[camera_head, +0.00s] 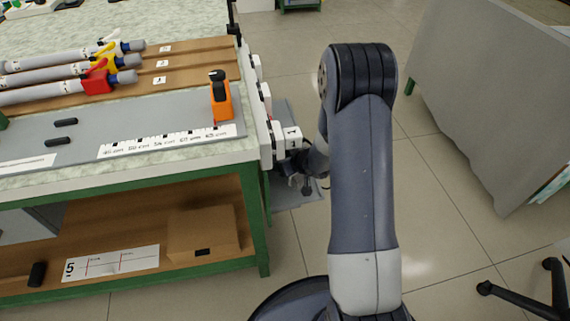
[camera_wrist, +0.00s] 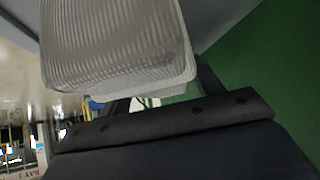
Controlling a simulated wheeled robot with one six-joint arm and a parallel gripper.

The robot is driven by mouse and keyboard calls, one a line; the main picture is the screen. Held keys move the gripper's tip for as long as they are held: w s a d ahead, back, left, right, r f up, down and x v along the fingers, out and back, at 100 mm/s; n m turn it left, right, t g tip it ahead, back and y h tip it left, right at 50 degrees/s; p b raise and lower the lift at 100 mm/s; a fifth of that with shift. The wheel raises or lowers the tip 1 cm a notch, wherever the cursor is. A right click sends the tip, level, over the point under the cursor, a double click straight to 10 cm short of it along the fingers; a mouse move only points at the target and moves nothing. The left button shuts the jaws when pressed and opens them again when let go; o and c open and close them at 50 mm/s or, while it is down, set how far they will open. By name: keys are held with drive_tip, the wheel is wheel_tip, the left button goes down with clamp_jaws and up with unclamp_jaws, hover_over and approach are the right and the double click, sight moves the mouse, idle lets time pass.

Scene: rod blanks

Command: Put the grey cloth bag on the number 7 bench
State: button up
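My gripper (camera_head: 306,181) is low beside the right end of the bench with the number 5 card, mostly hidden behind my arm. I cannot tell its finger opening. In the wrist view, a pale grey ribbed block (camera_wrist: 115,45) fills the top close to the lens, and a dark grey form with a rolled edge and several dark dots (camera_wrist: 165,125) fills the bottom. I cannot tell whether either is the cloth bag or part of my gripper. No grey cloth bag is clearly recognisable in the head view. No number 7 is readable in either view.
The green-framed bench (camera_head: 130,174) holds grey rods, a measuring strip (camera_head: 168,141) and an orange block (camera_head: 222,101). White blocks (camera_head: 268,143) stick out from its right end. A grey panel (camera_head: 495,90) stands at right. Open tiled floor lies between. A chair base (camera_head: 525,298) is at lower right.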

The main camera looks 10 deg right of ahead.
drive_tip(key=c, duration=0.8)
drive_tip(key=shift+r, duration=0.25)
